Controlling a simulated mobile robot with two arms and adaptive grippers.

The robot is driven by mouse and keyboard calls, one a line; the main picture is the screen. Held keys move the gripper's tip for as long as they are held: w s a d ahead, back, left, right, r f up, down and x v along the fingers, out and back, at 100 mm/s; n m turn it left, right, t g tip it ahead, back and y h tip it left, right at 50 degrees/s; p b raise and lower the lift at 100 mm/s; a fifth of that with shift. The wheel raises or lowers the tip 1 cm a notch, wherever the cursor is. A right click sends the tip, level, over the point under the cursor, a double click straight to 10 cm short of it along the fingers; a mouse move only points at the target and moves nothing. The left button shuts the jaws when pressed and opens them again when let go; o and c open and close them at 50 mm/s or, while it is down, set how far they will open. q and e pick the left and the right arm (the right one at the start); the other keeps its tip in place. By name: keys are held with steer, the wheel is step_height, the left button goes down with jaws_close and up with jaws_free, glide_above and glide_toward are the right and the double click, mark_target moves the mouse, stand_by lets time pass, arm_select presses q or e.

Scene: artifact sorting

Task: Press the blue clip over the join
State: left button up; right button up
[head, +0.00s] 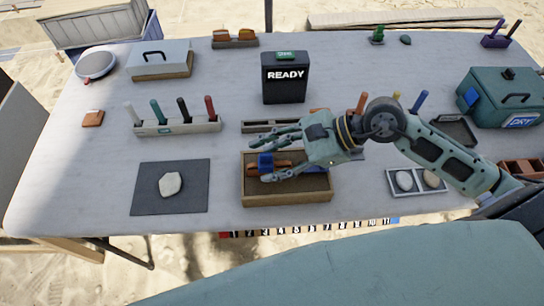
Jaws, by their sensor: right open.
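The blue clip (264,164) sits on an orange-brown piece (284,165) in the shallow wooden tray (285,198) at the middle front of the table. My right gripper (263,158) reaches in from the right over the tray. Its fingers are open, one above and one below the clip in the picture. I cannot tell whether they touch it. The join is not clearly visible; the clip and the fingers cover part of the orange-brown piece. My left gripper is not in view.
A grey mat (147,201) with a pale stone (170,184) lies left of the tray. A tool rack (178,127) stands behind the mat. A black READY box (285,88) is at the back. A two-part tray (417,190) and a teal DRY case (508,99) are at right.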

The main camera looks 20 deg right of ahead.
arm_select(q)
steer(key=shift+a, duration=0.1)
arm_select(e)
steer(key=shift+d, duration=0.25)
steer(key=shift+v, duration=3.8)
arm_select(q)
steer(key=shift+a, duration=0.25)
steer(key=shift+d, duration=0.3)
arm_select(e)
steer(key=shift+r, duration=0.15)
